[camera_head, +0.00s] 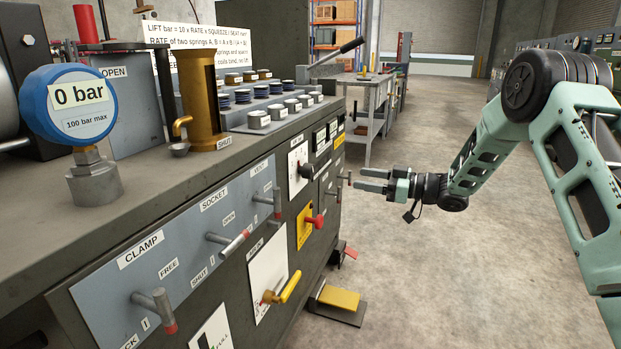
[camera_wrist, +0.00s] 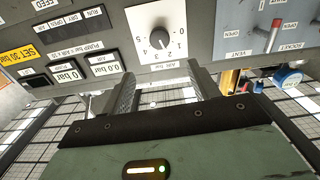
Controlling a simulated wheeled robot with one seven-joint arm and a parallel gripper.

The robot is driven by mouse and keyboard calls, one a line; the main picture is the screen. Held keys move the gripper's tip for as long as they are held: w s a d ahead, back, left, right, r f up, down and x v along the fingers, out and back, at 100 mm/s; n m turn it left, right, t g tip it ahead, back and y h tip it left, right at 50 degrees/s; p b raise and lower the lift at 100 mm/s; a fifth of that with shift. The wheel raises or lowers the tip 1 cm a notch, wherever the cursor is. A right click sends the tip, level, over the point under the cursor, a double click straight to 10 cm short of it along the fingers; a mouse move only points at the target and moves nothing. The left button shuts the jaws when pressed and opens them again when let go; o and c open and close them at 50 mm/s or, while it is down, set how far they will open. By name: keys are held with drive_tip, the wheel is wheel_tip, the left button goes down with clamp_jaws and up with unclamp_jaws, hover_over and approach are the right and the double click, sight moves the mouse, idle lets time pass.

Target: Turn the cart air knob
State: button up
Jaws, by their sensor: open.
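The air knob is a black round knob on a white dial plate numbered from 0 to 5. In the wrist view the knob (camera_wrist: 159,39) is just beyond my fingertips, roughly centred between them; the picture is upside down and the plate's lower label seems to read AIR bar. Its exact setting is hard to read. In the head view a dark knob (camera_head: 305,171) on a white plate sticks out of the bench front. My gripper (camera_head: 362,180) is open and empty, pointing at the bench front with a gap before it. Its two fingers also show in the wrist view (camera_wrist: 165,88).
The bench front carries a clamp handle (camera_head: 155,308), a socket handle (camera_head: 235,243), a red handle (camera_head: 315,221) and a yellow handle (camera_head: 283,288). A yellow pedal (camera_head: 338,297) is on the floor. Small displays (camera_wrist: 103,68) flank the dial. Floor right of the bench is clear.

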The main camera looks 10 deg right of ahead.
sight(313, 171)
drive_tip(key=b+x, duration=0.3)
drive_tip(key=x, duration=1.3)
drive_tip(key=c, duration=1)
